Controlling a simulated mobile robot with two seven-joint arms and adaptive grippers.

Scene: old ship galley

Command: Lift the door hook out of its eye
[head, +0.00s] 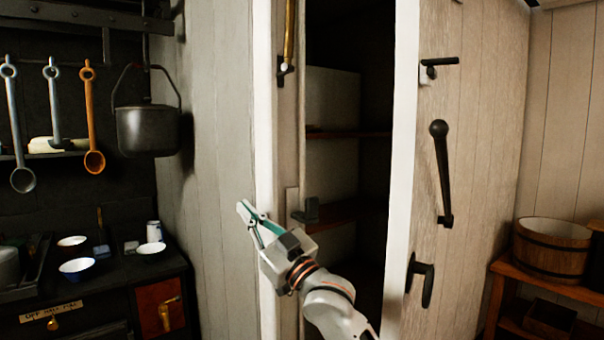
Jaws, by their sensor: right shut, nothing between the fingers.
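A slim brass bar that looks like the door hook (289,35) hangs upright on the door post at the top. Its lower end meets a small black fitting (285,69); I cannot tell whether this is the eye. The plank door (465,130) stands ajar, with a dark gap between it and the post. It carries a black latch piece (438,63), a long black lever (442,172) and a black handle (421,280). My right gripper (243,209) is shut and empty, in front of the white post edge, well below the brass bar. My left gripper is out of view.
Shelves (335,134) show inside the gap. A black catch (306,211) sticks out from the post near my right gripper. A stove top with bowls (77,268) and a hanging pot (147,130) are at left. A wooden tub (552,248) stands on a bench at right.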

